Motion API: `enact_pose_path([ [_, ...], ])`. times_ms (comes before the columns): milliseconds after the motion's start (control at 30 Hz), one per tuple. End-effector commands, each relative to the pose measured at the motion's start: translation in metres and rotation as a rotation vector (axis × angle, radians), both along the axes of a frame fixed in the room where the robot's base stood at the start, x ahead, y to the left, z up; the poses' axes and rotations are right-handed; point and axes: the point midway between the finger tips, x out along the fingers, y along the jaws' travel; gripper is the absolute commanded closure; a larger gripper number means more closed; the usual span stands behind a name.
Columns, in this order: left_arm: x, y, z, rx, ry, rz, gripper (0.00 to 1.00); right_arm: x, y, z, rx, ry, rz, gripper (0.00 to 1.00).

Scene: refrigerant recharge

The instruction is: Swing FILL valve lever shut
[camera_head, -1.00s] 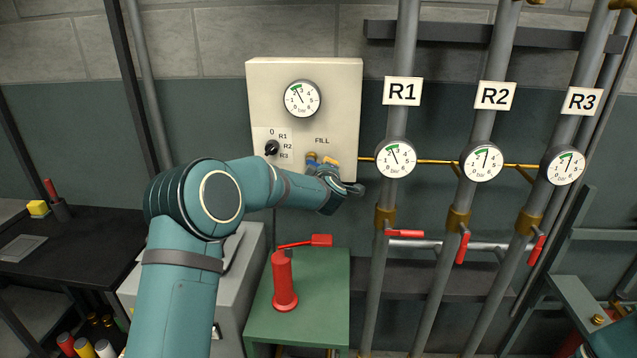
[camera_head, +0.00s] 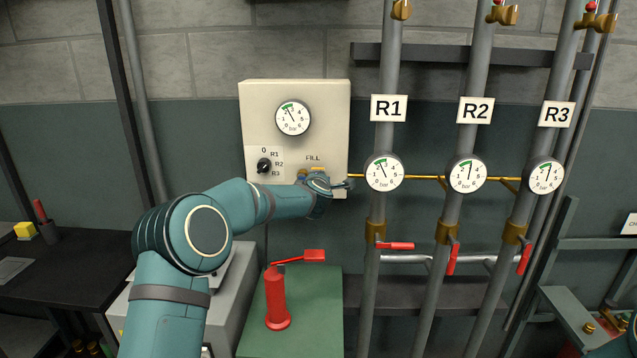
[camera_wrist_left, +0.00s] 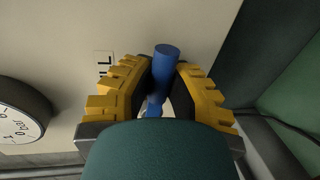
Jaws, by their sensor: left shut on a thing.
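The FILL valve sits under the FILL label on the beige panel (camera_head: 325,110) in the head view. In the left wrist view, its blue lever (camera_wrist_left: 166,52) stands between the two yellow jaws of my left gripper (camera_wrist_left: 165,88). The jaws are shut on the lever, whose blue end shows beyond them. In the head view, my left gripper (camera_head: 316,173) is at the panel's lower edge and hides most of the valve. The valve body is hidden, so the lever's angle to it cannot be told. My right gripper is not in view.
The panel carries a pressure gauge (camera_head: 293,118) and a black selector knob (camera_head: 264,166). Pipes R1 (camera_head: 367,285), R2 and R3, with gauges and red-handled valves, stand close to the right. A red pump-like cylinder (camera_head: 277,300) stands on a green bench (camera_head: 315,335) below my arm.

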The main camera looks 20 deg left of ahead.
Motion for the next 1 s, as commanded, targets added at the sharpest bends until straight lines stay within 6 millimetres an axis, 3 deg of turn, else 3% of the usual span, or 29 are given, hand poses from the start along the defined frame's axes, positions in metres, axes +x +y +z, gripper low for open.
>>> enact_pose_path([
  [233,0.0,-0.001,-0.001,-0.002,0.003,-0.002,1.0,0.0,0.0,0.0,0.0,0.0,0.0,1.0],
  [267,0.0,-0.001,-0.001,-0.002,0.003,-0.002,0.74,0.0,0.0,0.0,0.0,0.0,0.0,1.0],
  [333,0.0,-0.001,-0.001,-0.001,0.002,-0.001,0.51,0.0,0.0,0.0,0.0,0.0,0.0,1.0],
  [767,-0.005,-0.001,0.002,0.0,-0.001,0.001,0.51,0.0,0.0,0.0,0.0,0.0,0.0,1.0],
  [1000,-0.034,-0.009,0.008,0.002,0.0,-0.001,0.51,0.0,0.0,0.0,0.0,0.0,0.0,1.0],
])
